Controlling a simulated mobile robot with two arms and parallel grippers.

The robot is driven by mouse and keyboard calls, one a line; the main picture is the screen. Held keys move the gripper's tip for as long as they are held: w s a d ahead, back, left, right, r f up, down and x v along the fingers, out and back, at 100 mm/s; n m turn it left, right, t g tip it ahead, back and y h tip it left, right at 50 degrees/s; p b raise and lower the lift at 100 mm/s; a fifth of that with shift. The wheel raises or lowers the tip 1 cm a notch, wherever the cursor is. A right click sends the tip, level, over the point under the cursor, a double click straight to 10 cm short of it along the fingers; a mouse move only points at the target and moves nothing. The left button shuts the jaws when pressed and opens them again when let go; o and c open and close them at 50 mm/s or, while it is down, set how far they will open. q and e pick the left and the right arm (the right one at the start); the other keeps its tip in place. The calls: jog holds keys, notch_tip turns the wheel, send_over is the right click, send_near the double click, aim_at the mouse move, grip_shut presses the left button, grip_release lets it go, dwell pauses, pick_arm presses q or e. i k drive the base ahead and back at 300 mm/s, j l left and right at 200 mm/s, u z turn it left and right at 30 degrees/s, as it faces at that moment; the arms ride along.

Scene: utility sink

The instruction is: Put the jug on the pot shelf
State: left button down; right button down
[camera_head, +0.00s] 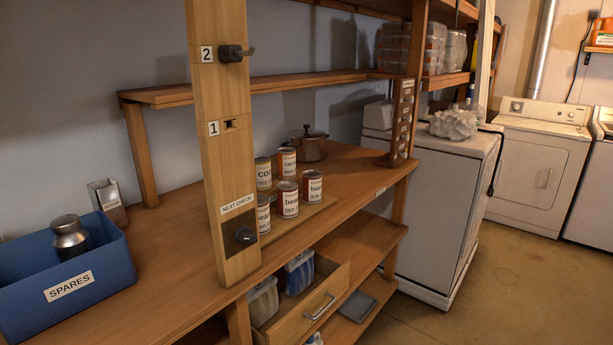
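Neither of my grippers shows in the head view. I cannot tell for certain which thing is the jug. A rounded metal vessel with a narrower neck (69,236) stands in the blue bin labelled SPARES (69,287) at the left. Blue and white containers (298,272) stand in the open drawer (305,325) below the worktop. A lidded brown pot (311,146) sits at the back of the worktop. An upper wooden shelf (290,84) runs above it and looks bare; no label for a pot shelf is readable.
A wooden post (223,120) marked 1, 2 and NEXT CHECK stands in front of the worktop (170,250). Several labelled cans (288,198) stand on a board behind it. A small metal holder (107,200) is beside the bin. White appliances (541,160) and open floor (530,285) lie right.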

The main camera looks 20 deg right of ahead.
aim_at(337, 185)
jog(key=i+l+u, duration=0.2)
jog(key=l, duration=0.15)
jog(key=i+l+u, duration=0.2)
jog(key=l, duration=0.2)
jog(key=l+u, duration=0.2)
jog(key=l, duration=0.2)
jog(key=i+l+u, duration=0.2)
jog(key=l, duration=0.25)
jog(key=k, duration=0.1)
